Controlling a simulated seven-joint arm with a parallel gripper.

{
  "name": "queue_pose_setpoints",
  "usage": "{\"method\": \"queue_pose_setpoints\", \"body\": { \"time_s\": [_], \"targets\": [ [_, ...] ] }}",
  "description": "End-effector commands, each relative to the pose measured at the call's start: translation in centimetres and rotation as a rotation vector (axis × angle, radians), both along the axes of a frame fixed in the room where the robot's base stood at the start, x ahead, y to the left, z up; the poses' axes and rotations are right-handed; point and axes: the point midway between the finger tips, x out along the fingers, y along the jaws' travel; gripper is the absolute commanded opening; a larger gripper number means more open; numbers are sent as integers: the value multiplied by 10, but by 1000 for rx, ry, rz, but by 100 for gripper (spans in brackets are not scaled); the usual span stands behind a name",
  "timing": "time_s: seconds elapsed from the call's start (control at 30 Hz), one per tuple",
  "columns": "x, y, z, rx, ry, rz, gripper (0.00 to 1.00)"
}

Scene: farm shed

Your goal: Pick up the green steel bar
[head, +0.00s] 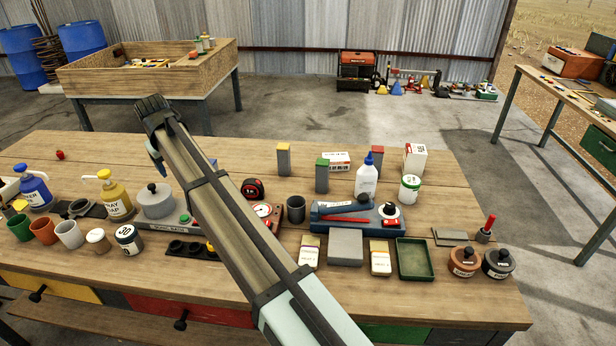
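The green steel bar (322,178) is a grey upright block with a green top. It stands on the wooden workbench (450,215), right of my arm and apart from it. A similar bar with a yellow top (283,160) stands behind it to the left. One with a red top (377,160) stands behind it to the right. My arm crosses the bench from lower right to upper left, ending in a dark part over the back left of the bench. I cannot make out my gripper's fingertips there, or whether they hold anything.
A white box (337,161) stands just behind the green bar. A white bottle with a blue cap (366,180) is to its right. A blue tool base (350,216) lies in front. A tape measure (253,189) is to the left.

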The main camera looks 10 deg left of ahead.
Motion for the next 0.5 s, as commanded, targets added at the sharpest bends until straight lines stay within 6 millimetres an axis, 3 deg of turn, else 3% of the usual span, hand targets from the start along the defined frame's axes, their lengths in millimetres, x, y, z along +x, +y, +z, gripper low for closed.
{"method": "queue_pose_setpoints", "body": {
  "time_s": [0.2,0.5],
  "targets": [
    [49,-93,11,-82,86,131,73],
    [91,-224,32,-130,214,366,73]
  ]
}}
